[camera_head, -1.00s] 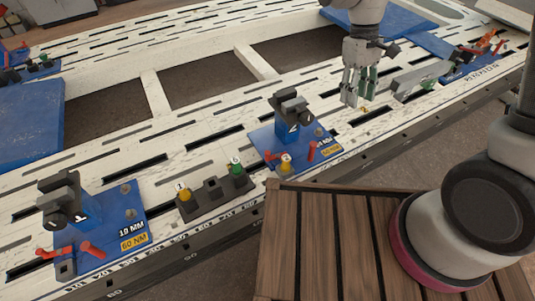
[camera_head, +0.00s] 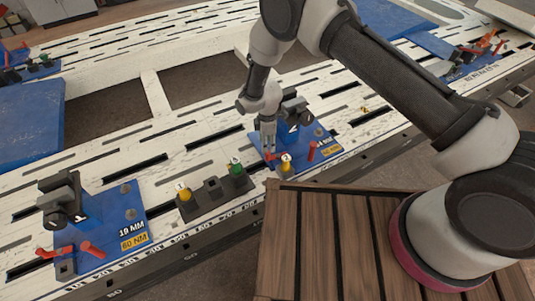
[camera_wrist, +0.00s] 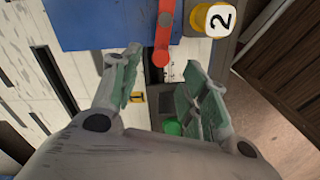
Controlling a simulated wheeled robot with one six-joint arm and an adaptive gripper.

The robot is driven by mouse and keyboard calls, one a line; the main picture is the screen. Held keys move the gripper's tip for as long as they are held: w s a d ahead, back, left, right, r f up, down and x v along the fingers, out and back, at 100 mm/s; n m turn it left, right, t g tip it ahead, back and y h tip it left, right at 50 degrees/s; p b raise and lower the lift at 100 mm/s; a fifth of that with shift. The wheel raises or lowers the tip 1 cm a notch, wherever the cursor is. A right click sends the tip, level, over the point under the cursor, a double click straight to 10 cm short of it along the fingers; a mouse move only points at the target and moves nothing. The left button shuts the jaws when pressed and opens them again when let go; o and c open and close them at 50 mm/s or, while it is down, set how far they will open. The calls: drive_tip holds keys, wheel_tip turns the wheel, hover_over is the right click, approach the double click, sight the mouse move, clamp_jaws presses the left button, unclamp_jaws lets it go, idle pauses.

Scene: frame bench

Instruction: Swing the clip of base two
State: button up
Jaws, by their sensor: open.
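Base two (camera_head: 300,159) is a blue plate with a black clamp block (camera_head: 296,108) on it, near the middle of the bench. Its red clip (camera_head: 272,156) lies at the plate's front left edge, and it also shows in the wrist view (camera_wrist: 164,30). My gripper (camera_head: 268,149) is over that edge, pointing down. In the wrist view its open fingers (camera_wrist: 163,74) stand either side of the clip's rounded end, with nothing held. Whether a finger touches the clip I cannot tell. A yellow knob marked 2 (camera_wrist: 213,20) sits beside the clip.
A red post (camera_head: 311,150) stands on the same plate. A black holder (camera_head: 212,196) with a yellow and a green knob (camera_head: 235,166) is just left. Base one (camera_head: 128,200) is further left. A wooden slatted top (camera_head: 330,230) is in front.

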sight(268, 153)
wheel_tip(268, 153, down, 8)
drive_tip(key=shift+r, duration=0.25)
drive_tip(key=shift+d, duration=0.1)
clamp_jaws()
